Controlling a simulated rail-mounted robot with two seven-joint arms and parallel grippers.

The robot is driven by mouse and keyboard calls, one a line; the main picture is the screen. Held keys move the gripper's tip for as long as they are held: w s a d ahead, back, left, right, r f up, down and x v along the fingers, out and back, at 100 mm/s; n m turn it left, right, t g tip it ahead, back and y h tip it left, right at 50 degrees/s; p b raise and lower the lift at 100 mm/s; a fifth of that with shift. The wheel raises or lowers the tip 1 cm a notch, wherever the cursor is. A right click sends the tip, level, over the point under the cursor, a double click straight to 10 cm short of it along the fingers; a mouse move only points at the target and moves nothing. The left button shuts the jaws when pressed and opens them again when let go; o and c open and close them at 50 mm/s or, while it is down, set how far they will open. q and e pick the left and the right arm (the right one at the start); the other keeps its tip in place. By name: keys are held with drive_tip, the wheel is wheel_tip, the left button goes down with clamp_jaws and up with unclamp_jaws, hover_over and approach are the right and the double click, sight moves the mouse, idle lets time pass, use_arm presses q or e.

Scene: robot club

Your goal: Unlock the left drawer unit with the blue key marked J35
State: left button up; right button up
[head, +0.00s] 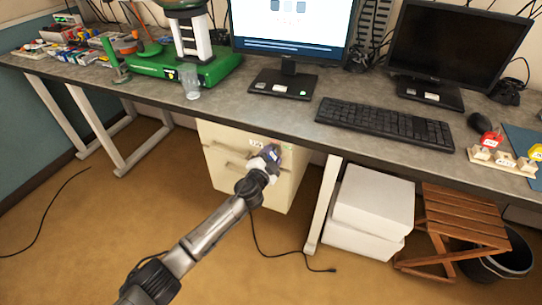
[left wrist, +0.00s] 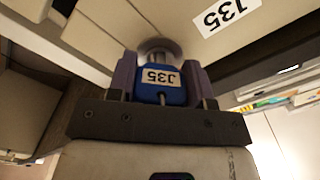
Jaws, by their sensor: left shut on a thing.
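The cream left drawer unit (head: 290,187) stands under the desk in the head view. My left gripper (head: 271,155) is at the upper right of the unit's front. In the left wrist view my left gripper (left wrist: 160,75) is shut on the blue key (left wrist: 175,95), whose tag reads J35. The key points at a round metal lock (left wrist: 159,47) on the front. The key's tip is hidden, so I cannot tell how deep it sits. My right gripper is not in view.
The grey desk (head: 245,110) runs above the unit, with a keyboard (head: 385,127) and a clear cup (head: 190,82) on it. A desk leg (head: 325,205), white boxes (head: 370,205) and a wooden stool (head: 455,225) stand to the right. Open floor lies left of the unit.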

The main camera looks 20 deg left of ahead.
use_arm(q)
drive_tip(key=shift+m+p, duration=0.4)
drive_tip(key=shift+m, duration=1.3)
drive_tip(key=o, duration=0.9)
drive_tip(key=shift+o, duration=0.2)
